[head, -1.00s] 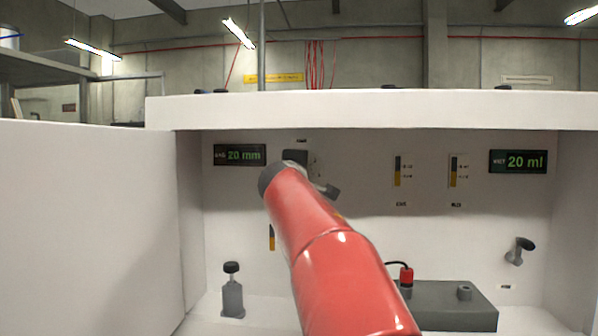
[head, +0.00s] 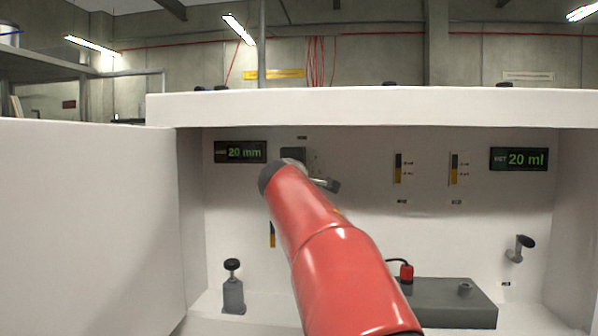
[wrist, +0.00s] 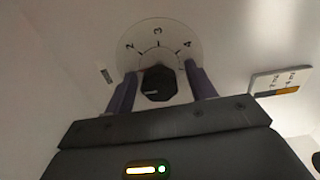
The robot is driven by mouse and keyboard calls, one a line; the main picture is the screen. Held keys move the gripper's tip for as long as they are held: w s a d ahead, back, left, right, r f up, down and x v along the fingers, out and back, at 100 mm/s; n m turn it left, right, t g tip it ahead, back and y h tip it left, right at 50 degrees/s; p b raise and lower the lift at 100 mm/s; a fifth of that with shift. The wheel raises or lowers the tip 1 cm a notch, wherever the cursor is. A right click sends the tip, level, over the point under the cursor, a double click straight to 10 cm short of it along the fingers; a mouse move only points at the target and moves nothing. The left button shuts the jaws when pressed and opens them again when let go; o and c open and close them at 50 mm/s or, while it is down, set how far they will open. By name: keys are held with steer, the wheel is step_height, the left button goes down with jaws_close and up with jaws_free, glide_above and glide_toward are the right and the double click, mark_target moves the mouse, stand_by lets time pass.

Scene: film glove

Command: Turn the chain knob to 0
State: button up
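In the wrist view the dark faceted knob (wrist: 158,86) sits at the centre of a round pale dial (wrist: 158,38) marked 2, 3 and 4. A short pale line shows on the knob's left part. My gripper (wrist: 160,72) has its two purple fingers on either side of the knob, with narrow gaps visible between fingers and knob. The rest of the dial is hidden by my gripper, and no 0 mark shows. In the head view my red arm reaches to the back panel near the left display, hiding the knob.
The left display (head: 240,152) reads 20 mm and the right display (head: 519,159) reads 20 ml. Two vertical gauges (head: 398,168) (head: 455,168) are on the panel.

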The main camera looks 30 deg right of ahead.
steer(key=b+v, duration=0.2)
steer(key=v, duration=0.5)
steer(key=shift+s+a, duration=0.2)
steer(key=shift+s, duration=0.15)
steer(key=s+a+f+m+g+y+p, duration=0.2)
steer(key=s+a+f+m+g+y, duration=0.1)
steer(key=s+f, duration=0.6)
steer(key=s+a+f+m+g+y+p, duration=0.2)
steer(key=s+a+f, duration=0.4)
steer(key=s+f, duration=0.4)
steer(key=s+a+f+m+g+y+p, duration=0.3)
steer(key=s+a+f+m+g+y, duration=0.1)
steer(key=s+f, duration=0.6)
step_height(320, 180, down, 4)
steer(key=shift+s+a+r+m+y, duration=0.25)
steer(key=shift+a+m+y, duration=0.3)
steer(key=shift+m, duration=0.65)
